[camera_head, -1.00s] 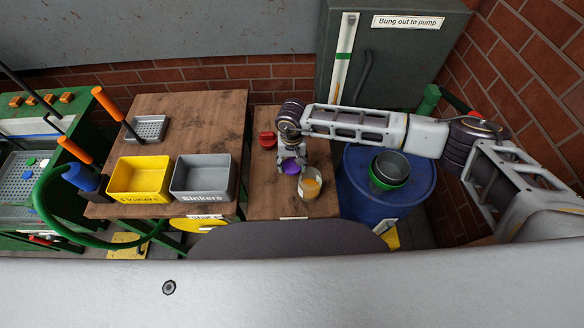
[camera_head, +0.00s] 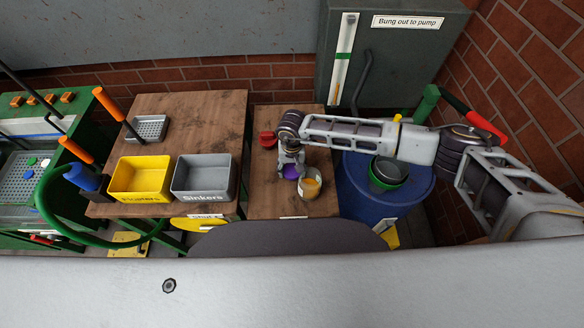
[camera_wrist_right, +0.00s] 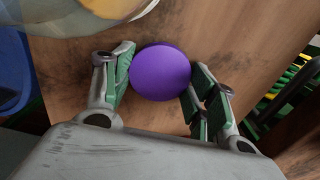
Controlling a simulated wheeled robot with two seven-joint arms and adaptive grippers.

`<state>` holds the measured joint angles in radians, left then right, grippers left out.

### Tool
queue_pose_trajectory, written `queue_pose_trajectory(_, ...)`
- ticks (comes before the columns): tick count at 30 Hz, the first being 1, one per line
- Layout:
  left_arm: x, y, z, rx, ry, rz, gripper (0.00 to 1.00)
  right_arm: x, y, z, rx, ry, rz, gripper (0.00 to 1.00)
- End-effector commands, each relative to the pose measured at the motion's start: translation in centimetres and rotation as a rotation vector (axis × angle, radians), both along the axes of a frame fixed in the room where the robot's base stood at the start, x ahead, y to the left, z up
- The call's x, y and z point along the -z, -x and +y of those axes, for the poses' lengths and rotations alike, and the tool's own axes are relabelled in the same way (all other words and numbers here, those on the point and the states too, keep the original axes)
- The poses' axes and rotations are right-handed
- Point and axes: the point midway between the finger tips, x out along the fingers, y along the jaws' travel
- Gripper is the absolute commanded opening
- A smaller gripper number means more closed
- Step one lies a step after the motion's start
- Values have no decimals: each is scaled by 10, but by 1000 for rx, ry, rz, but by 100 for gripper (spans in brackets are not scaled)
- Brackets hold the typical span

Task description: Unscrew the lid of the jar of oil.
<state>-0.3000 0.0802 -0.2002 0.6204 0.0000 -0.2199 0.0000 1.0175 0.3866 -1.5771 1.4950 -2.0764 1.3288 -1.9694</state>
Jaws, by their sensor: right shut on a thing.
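My right gripper (camera_head: 290,168) points down over the narrow wooden table, its fingers on either side of a round purple lid (camera_head: 291,172). What is under the lid is hidden. A clear glass vessel with yellow-orange contents (camera_head: 309,188) stands just right of the lid. It also shows at the top left of the wrist view (camera_wrist_right: 110,8). My left gripper is out of view.
A red object (camera_head: 267,139) lies behind the gripper. A blue drum (camera_head: 405,195) with dark buckets stands right of the table. The yellow bin (camera_head: 138,176) and grey bin (camera_head: 202,178) stand on the left table. The front-left of the narrow table is bare.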

Motion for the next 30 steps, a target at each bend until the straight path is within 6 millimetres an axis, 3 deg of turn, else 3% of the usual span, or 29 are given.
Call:
queue_pose_trajectory(7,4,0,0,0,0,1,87,3,0,0,0,0,0,28)
queue_pose_trajectory(8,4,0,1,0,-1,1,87,3,0,0,0,0,0,58)
queue_pose_trajectory(13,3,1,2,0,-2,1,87,2,0,0,0,0,0,79)
queue_pose_trajectory(30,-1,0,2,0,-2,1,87,-1,0,0,0,0,0,79)
